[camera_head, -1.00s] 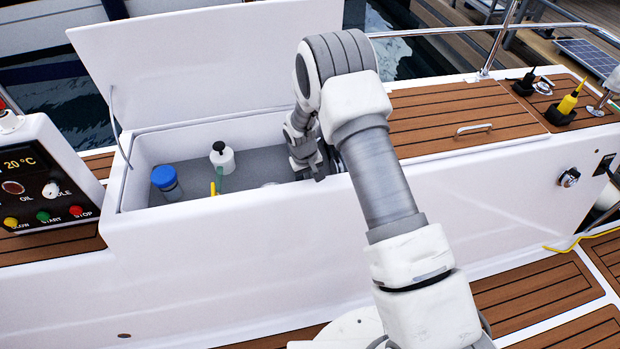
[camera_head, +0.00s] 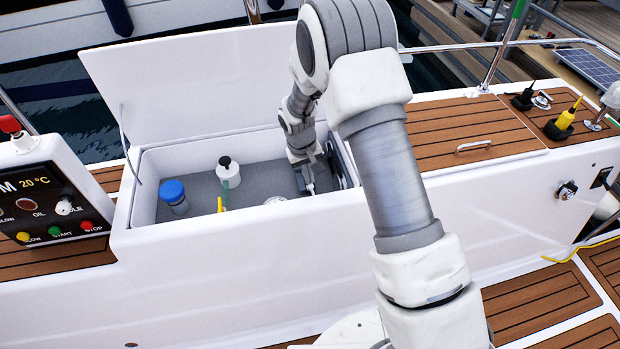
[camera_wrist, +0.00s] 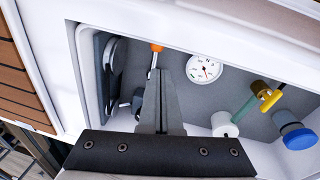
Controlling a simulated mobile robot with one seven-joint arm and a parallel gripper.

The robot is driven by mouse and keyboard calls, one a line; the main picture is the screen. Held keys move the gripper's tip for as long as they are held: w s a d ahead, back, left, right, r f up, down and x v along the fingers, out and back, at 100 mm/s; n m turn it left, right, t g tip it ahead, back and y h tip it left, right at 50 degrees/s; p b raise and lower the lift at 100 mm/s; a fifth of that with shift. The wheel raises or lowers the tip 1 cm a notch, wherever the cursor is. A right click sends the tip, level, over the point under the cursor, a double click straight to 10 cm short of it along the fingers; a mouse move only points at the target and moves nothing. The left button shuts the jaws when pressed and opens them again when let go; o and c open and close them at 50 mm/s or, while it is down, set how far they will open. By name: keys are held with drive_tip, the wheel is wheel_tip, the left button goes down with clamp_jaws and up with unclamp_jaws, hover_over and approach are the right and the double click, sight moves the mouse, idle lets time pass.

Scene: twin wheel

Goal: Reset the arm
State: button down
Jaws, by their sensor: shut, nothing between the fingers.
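My gripper (camera_head: 308,187) hangs in the right part of the open white locker, below my forearm. In the wrist view my gripper (camera_wrist: 160,76) points into the locker, its two grey fingers together with nothing between them. An orange-handled tool (camera_wrist: 156,47) lies beyond the fingertips in that picture; I cannot tell how far apart they are.
A control panel (camera_head: 45,205) is at left.

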drive_tip(key=shift+s+r, duration=0.3)
drive_tip(key=shift+r, duration=0.45)
drive_tip(key=shift+r, duration=0.1)
drive_tip(key=s+d+r+m+t, duration=0.1)
drive_tip(key=s+d+r, duration=0.2)
drive_tip(key=r, duration=0.5)
drive_tip(key=s+d+r, duration=0.2)
drive_tip(key=r, duration=0.5)
drive_tip(key=s+d+r+m+t, duration=0.1)
drive_tip(key=s+d+r, duration=0.2)
drive_tip(key=r, duration=0.5)
drive_tip(key=s+d+r+m+t, duration=0.1)
drive_tip(key=s+d+r, duration=0.15)
drive_tip(key=s, duration=0.45)
drive_tip(key=s+d+r+t+y, duration=0.1)
drive_tip(key=s+r, duration=0.3)
drive_tip(key=s, duration=0.2)
drive_tip(key=s+d+r+m+t, duration=0.1)
drive_tip(key=s+r, duration=0.2)
drive_tip(key=s, duration=0.4)
wheel_tip(320, 180, up, 17)
drive_tip(key=p, duration=1.7)
drive_tip(key=shift+w+r+g+p, duration=0.15)
drive_tip(key=shift+g+p, duration=0.15)
drive_tip(key=shift+p, duration=0.1)
drive_tip(key=shift+a, duration=0.1)
